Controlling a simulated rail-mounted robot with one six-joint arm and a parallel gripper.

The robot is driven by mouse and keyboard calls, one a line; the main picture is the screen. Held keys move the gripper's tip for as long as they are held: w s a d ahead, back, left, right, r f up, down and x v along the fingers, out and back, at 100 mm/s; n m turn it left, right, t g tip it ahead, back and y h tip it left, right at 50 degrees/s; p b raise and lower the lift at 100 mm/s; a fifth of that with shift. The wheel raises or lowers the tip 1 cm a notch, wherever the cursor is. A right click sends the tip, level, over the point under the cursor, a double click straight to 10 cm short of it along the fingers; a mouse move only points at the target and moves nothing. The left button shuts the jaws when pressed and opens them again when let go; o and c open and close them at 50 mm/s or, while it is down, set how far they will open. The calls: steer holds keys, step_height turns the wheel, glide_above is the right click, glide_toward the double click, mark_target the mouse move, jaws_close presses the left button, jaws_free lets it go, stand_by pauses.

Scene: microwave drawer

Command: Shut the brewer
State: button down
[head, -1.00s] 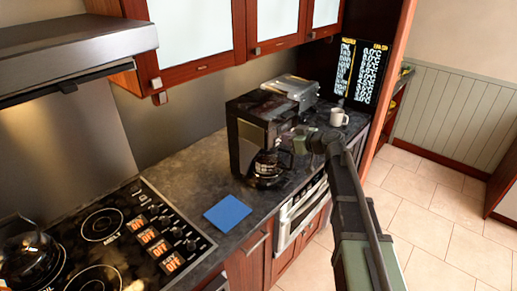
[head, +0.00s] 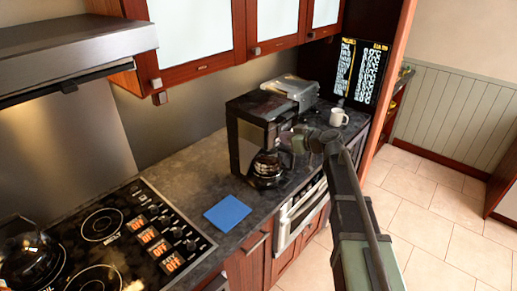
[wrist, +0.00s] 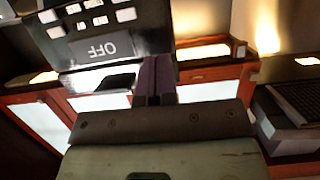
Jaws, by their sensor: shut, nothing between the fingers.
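The brewer (head: 246,118), a black coffee maker, stands on the dark counter with a glass carafe (head: 266,168) in its lower bay. My gripper (head: 289,137) is shut and empty at the right side of the brewer's upper front. In the wrist view, the brewer's dark panel (wrist: 90,30) shows upside down, with several white buttons and an OFF label. My closed fingertips (wrist: 157,62) are close at the panel's edge; I cannot tell whether they touch it. The brewer's lid cannot be clearly made out in either view.
A silver appliance (head: 293,88) stands behind the brewer, and a white mug (head: 338,117) is to the right. A blue square (head: 228,213) lies on the counter left of the carafe. A cooktop (head: 105,245) is at lower left; upper cabinets (head: 195,45) hang above the counter.

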mark_target(243, 119)
steer(key=w+a, duration=2)
steer(key=a, duration=0.2)
steer(key=shift+w+a, duration=0.2)
stand_by(3.8)
steer(key=s+d, duration=0.7)
steer(key=shift+d, duration=0.3)
steer(key=shift+w, duration=0.1)
steer(key=shift+a+m, duration=0.1)
steer(key=shift+m, duration=0.2)
steer(key=s+d+f+m+g+h+b, duration=0.2)
steer(key=s+d+f, duration=0.4)
steer(key=s, duration=0.8)
steer(key=s+d+f+m+g+h+b, duration=0.2)
steer(key=s+d+f+m+g+h, duration=0.2)
steer(key=s+d, duration=0.4)
steer(key=s+d+f+m+g+h+b, duration=0.2)
steer(key=s+d+f, duration=0.5)
steer(key=s, duration=1.5)
steer(key=f+m+g+h, duration=0.1)
steer(key=h, duration=0.1)
steer(key=shift+s+f+g+h+b, duration=0.25)
steer(key=shift+f+g+h+b, duration=0.05)
steer(key=shift+f+g+h, duration=0.1)
